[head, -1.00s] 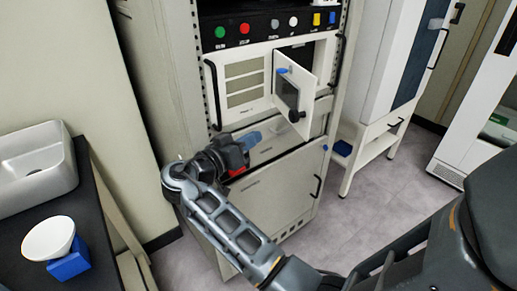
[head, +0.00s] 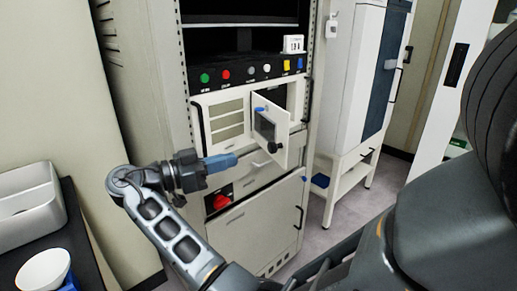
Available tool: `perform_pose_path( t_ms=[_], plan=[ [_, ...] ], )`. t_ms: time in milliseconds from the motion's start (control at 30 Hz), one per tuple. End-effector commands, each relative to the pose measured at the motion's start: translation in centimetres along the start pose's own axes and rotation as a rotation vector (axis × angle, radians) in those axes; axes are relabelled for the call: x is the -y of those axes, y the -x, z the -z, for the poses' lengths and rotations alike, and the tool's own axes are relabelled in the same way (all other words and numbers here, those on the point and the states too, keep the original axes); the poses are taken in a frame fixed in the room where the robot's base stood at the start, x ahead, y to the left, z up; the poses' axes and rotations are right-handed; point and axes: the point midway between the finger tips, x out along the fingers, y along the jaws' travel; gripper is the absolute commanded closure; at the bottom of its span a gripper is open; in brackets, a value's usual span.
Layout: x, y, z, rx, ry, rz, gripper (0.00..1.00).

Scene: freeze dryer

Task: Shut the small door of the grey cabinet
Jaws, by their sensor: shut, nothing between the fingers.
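The grey cabinet (head: 237,110) stands in the middle of the head view. Its small door (head: 269,131) is white with a dark window and stands swung open, out from the front panel. A dark round knob (head: 273,147) is at its lower right, and a blue piece (head: 260,109) at its top left. A dark opening shows behind the door. My gripper (head: 230,160) is shut and empty, with its blue fingers pointing right. It is left of the door and a little lower in the picture. Any gap in depth is hard to judge.
A row of coloured buttons (head: 249,71) runs above the door. A red knob (head: 221,201) sits below my gripper. A white cabinet on legs (head: 353,144) stands to the right. A basin (head: 28,208) and a white bowl (head: 43,271) are at the left.

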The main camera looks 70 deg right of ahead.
Motion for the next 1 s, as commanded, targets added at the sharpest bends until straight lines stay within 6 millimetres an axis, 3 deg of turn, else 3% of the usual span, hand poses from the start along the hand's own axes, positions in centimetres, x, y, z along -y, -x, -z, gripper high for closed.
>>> perform_pose_path(
  t_ms=[267,600,1000],
  plan=[
    [0.0,-2.7,0.2,0.000,0.000,-0.003,1.00],
    [0.0,-7.6,0.1,0.000,0.001,-0.001,1.00],
    [0.0,-8.9,0.0,0.000,0.000,0.002,1.00]
  ],
)
